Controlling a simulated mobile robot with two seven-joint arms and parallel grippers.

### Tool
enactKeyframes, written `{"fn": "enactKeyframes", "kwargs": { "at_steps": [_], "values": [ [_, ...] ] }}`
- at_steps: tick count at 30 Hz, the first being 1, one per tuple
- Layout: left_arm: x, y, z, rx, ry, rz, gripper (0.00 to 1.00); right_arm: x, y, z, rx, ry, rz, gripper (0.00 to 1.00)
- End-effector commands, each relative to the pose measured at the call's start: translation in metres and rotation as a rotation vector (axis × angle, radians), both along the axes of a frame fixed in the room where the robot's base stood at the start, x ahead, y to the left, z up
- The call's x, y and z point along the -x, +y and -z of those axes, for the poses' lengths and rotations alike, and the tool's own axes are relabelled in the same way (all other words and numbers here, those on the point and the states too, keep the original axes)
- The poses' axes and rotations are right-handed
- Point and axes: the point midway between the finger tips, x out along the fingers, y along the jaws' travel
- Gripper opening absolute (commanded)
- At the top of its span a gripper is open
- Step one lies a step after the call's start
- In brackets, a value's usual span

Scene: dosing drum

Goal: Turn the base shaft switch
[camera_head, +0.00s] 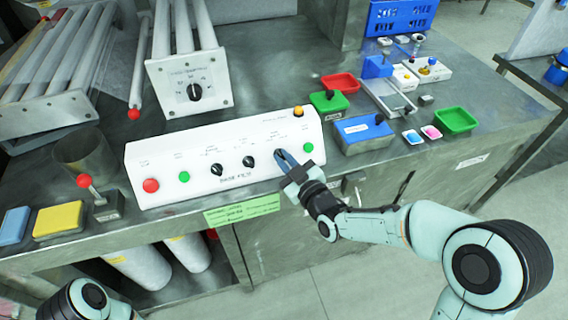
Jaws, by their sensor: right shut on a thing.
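A white control box (225,160) labelled "BASE FILS" stands at the front of the grey bench. On its sloped face are a red button (151,186), green buttons (184,177) and black rotary switches (217,169), with another black switch (248,162) to their right. My right gripper (285,158) reaches the face at its right end, left of a green button (308,147). Its blue-grey fingers are shut on a switch there, which they mostly hide. I cannot read the small switch labels. My left gripper is out of view; only part of my left arm shows at the lower left.
A white box with one black rotary knob (194,91) stands behind. A red-ball lever (85,182) and yellow block (58,220) are at left. A blue box (363,134), green trays (455,120) and a red tray (340,83) are at right.

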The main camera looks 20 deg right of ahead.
Motion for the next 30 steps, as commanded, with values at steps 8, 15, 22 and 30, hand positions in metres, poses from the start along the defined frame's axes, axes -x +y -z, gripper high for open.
{"fn": "enactKeyframes", "kwargs": {
  "at_steps": [8,15,22,30],
  "values": [
    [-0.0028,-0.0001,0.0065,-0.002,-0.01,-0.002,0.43,-0.0005,-0.0016,-0.0001,0.081,-0.004,-0.054,0.0],
    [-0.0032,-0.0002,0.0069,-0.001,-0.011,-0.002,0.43,-0.0004,-0.0014,-0.0005,0.096,-0.002,-0.067,0.0],
    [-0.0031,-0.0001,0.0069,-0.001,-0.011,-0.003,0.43,-0.0004,-0.0012,-0.0006,0.096,-0.002,-0.067,0.0],
    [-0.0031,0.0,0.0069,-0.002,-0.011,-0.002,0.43,-0.0004,-0.0012,-0.0007,0.095,-0.003,-0.066,0.37]
  ]
}}
